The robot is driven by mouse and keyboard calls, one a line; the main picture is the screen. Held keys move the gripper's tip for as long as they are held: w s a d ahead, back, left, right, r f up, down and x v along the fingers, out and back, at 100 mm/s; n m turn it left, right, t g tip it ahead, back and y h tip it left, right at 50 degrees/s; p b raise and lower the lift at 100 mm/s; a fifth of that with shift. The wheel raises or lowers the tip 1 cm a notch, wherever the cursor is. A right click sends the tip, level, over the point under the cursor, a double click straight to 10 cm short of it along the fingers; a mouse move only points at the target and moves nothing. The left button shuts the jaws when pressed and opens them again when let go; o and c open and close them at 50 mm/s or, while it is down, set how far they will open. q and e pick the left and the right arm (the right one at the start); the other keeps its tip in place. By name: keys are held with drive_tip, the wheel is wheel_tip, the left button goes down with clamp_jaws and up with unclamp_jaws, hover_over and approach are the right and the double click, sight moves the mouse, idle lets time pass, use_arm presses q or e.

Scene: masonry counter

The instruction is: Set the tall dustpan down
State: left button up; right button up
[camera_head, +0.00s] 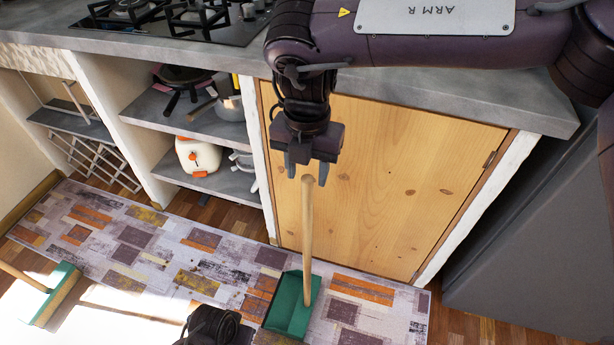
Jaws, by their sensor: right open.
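The tall dustpan has a green pan (291,306) and a long wooden handle (307,235). It stands upright on the patterned rug, in front of the wooden cupboard door.
A green broom (57,287) with a wooden handle is at the lower left. The rug (135,238) covers the floor along the counter (440,88). The wooden door (400,170) is close behind the dustpan. Shelves hold pans and a white-and-orange toaster (198,156). A grey appliance stands at right.

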wheel_tip(320, 180, up, 8)
drive_tip(key=shift+r+p, duration=0.1)
drive_tip(key=shift+p, duration=0.45)
use_arm(q)
drive_tip(key=f, duration=0.3)
drive_tip(key=a+f, duration=0.1)
drive_tip(key=shift+s+f, duration=0.3)
drive_tip(key=shift+f, duration=0.05)
use_arm(e)
drive_tip(key=shift+r, duration=0.4)
